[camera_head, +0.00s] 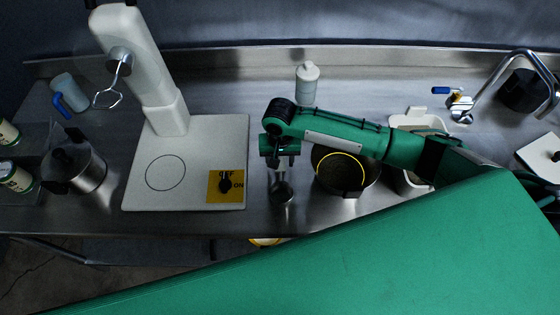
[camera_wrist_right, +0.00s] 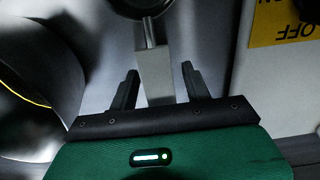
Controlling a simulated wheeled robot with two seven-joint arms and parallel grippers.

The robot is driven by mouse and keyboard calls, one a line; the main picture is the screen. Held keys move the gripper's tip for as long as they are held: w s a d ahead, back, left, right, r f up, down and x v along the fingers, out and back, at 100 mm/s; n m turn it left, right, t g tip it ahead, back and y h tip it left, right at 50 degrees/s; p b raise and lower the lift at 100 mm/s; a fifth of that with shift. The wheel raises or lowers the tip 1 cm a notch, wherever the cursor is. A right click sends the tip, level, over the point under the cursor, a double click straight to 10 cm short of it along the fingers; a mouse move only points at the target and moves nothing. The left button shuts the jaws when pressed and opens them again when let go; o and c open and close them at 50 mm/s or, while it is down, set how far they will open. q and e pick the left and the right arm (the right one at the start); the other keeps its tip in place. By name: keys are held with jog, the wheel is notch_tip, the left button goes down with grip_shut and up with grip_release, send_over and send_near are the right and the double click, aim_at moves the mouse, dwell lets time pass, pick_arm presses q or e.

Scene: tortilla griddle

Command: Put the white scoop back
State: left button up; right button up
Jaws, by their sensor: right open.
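My right gripper (camera_head: 280,158) points down over the steel counter, just right of the white machine's base. In the right wrist view its two fingers (camera_wrist_right: 160,70) are open, one on each side of a pale grey handle (camera_wrist_right: 153,75). The handle leads through a thin metal neck to a round dark bowl at the top edge; this looks like the scoop. In the head view a small metallic scoop (camera_head: 282,192) shows just below the gripper, its handle mostly hidden by the fingers. I cannot tell whether the fingers touch the handle. My left gripper is not in view.
A white machine (camera_head: 140,165) with a yellow switch plate (camera_head: 226,187) stands left. A dark bowl with a yellow ring (camera_head: 341,172) is close right, beside a pale bin (camera_head: 414,124). A white bottle (camera_head: 308,84) stands behind. A pot (camera_head: 76,168) is far left.

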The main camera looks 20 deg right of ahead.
notch_tip(320, 180, up, 10)
jog(key=shift+w+f+b, duration=0.1)
jog(key=shift+w+b, duration=0.05)
jog(key=shift+b, duration=1.1)
jog(key=shift+r, duration=0.65)
